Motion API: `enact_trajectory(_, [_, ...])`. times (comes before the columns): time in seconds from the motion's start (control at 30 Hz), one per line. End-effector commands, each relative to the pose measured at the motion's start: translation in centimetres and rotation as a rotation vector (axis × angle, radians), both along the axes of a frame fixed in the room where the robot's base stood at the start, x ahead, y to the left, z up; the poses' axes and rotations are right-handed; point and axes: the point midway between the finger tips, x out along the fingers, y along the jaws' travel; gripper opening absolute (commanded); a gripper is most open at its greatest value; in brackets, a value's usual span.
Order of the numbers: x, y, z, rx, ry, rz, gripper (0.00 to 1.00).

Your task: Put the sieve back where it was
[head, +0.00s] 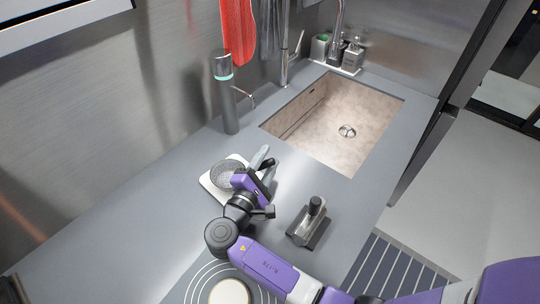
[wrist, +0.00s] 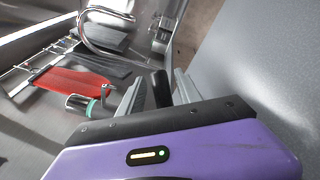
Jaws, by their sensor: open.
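The sieve (head: 227,174), a round grey mesh bowl, rests on a white square board (head: 210,190) on the counter. My gripper (head: 264,166) is just right of the bowl, low over the counter, and partly covers the board. Its jaws are open. In the wrist view, a black bar (wrist: 161,88) that looks like the sieve's handle lies between the two grey fingers of my gripper (wrist: 158,92). The join between bar and bowl is hidden by my gripper. I cannot tell whether a finger touches the bar.
A grey block with a black knob (head: 307,224) stands right of my gripper. A dark cylinder with a teal ring (head: 226,95) stands behind the board. The sink (head: 340,115) is at the back right. A round white piece (head: 229,292) lies at the front. The left counter is clear.

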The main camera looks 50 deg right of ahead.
Motion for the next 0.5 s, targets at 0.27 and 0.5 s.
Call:
enact_trajectory(0.27, [-1.4,5.7,0.1,0.000,0.000,0.005,0.41])
enact_trajectory(0.5, [-2.4,9.1,0.1,0.000,0.000,0.001,0.41])
